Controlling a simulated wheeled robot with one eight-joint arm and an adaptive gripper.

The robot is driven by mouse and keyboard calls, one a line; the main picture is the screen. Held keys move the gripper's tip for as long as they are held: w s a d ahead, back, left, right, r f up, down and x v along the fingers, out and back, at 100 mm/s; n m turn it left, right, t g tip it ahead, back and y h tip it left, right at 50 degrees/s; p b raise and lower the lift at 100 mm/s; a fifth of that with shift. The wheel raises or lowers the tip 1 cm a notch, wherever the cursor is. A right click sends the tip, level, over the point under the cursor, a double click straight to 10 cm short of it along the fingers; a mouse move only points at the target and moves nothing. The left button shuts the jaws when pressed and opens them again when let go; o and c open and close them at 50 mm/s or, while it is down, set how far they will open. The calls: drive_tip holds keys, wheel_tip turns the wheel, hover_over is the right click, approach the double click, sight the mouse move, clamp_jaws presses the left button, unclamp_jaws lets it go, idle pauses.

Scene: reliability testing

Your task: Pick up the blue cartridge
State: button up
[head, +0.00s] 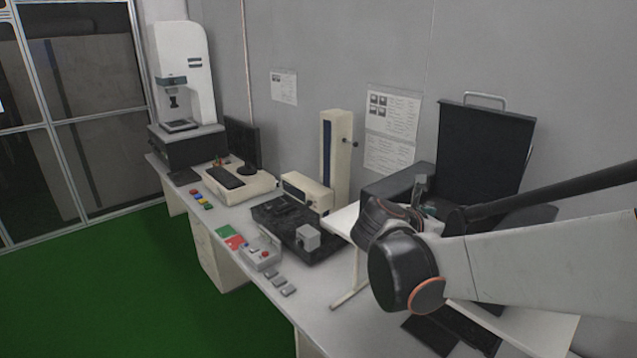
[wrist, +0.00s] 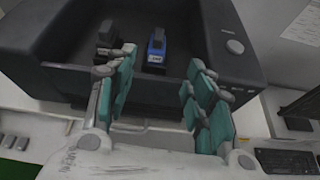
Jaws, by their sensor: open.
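The blue cartridge (wrist: 156,50) stands inside an open dark box (wrist: 52,62) in the wrist view. It is a small block with a black top and a pale label on its front. A similar black cartridge (wrist: 107,36) stands to its left. My gripper (wrist: 161,65) is open, its teal-padded fingers spread to either side of the blue cartridge in the picture, with nothing between the pads. I cannot tell how far the fingertips are from it. In the head view the blue cartridge is hidden, and my arm covers most of the gripper by the dark box (head: 385,190).
The box's front wall and side walls surround the cartridges. A raised dark lid (head: 484,150) stands behind. The green floor (head: 110,290) is clear at left.

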drive_tip(key=shift+n, duration=0.4)
drive_tip(key=x, duration=0.9)
drive_tip(key=r+p+x, duration=0.1)
drive_tip(key=x, duration=0.3)
drive_tip(key=shift+w+d+f, duration=0.25)
drive_tip(key=shift+w+d, duration=0.05)
drive_tip(key=shift+w, duration=0.2)
drive_tip(key=shift+c, duration=0.5)
clamp_jaws()
